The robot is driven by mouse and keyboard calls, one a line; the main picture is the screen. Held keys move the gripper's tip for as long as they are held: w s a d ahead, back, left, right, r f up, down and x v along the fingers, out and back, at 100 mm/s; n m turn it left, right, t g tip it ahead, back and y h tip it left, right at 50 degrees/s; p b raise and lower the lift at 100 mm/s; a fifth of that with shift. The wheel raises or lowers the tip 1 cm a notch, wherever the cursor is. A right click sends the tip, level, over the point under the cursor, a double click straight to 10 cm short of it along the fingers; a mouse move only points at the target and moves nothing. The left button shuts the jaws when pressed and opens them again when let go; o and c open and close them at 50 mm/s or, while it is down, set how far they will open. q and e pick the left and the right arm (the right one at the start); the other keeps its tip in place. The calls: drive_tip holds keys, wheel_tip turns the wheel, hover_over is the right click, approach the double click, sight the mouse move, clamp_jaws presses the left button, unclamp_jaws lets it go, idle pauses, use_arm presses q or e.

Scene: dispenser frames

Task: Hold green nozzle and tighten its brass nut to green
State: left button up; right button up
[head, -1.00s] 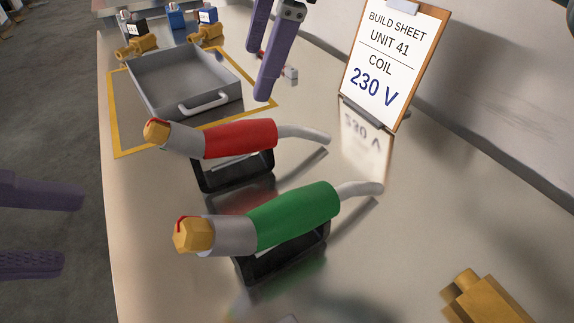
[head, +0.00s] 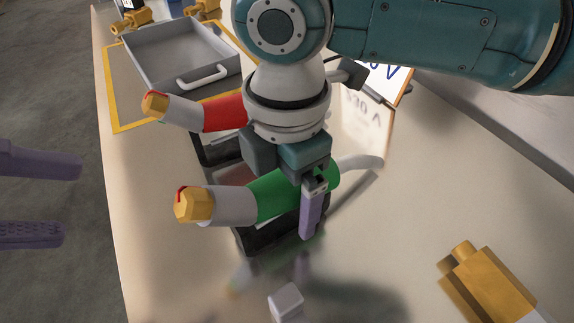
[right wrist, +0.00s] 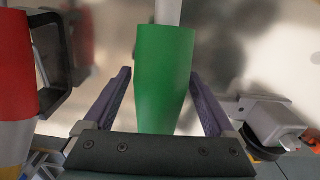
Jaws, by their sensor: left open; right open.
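The green nozzle (head: 272,197) lies on a dark stand, its grey collar and brass nut (head: 193,205) at the left end. A red mark shows on the nut's top. My right gripper (head: 308,215) has come down over the green body. In the right wrist view the green nozzle (right wrist: 163,75) lies between its two open purple fingers (right wrist: 160,95), with a gap to each side. My left gripper (head: 70,200) is open and empty at the left edge, off the table and away from the nut.
A red nozzle (head: 224,114) with its own brass nut lies behind the green one, partly hidden by my right arm. A grey tray (head: 180,58) stands at the back left. A brass fitting (head: 490,288) is at the lower right and a small pale block (head: 286,302) at the front.

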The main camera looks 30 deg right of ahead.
drive_tip(key=shift+f, duration=0.6)
clamp_jaws()
idle(0.4)
idle(1.1)
